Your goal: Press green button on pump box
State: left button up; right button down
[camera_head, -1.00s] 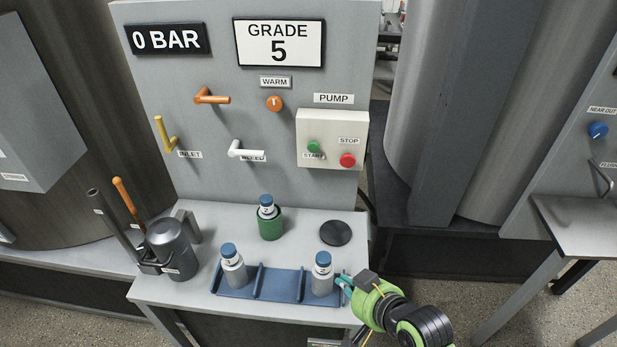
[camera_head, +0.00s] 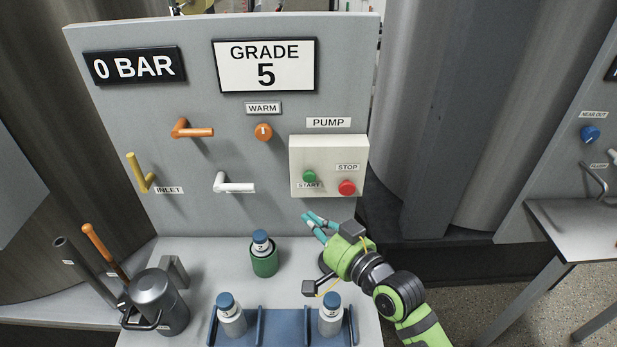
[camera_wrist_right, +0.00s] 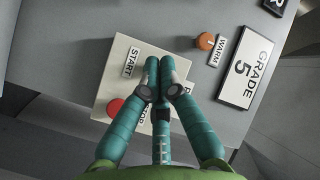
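The pump box (camera_head: 328,156) is a cream box on the upright grey panel, under a PUMP label. Its green START button (camera_head: 309,177) is at the left and its red STOP button (camera_head: 347,188) at the right. My right gripper (camera_head: 308,220) is below the box in the head view, apart from the green button, with its teal fingers pointing up and left. In the right wrist view my gripper (camera_wrist_right: 160,62) has its fingertips together and empty, in front of the pump box (camera_wrist_right: 112,75). The red button (camera_wrist_right: 115,107) shows there; the green one is hidden behind the fingers. My left gripper is out of view.
On the bench below are a green holder with a bottle (camera_head: 263,258), a blue rack (camera_head: 286,326) with two bottles, and a grey jug (camera_head: 158,300). Orange (camera_head: 192,130), yellow (camera_head: 140,173) and white (camera_head: 233,184) handles stick out left of the box.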

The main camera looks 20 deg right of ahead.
aim_at(309, 177)
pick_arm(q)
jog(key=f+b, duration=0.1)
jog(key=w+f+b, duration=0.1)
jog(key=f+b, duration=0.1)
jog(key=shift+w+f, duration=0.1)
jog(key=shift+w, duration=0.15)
pick_arm(e)
jog(key=w+d, duration=0.2)
jog(key=w, duration=0.6)
jog(key=shift+w+d, duration=0.2)
jog(key=shift+w, duration=0.15)
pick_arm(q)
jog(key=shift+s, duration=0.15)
pick_arm(e)
jog(key=shift+w, duration=0.1)
dwell(0.5)
jog(key=shift+w+d, duration=0.1)
jog(key=shift+w, duration=0.25)
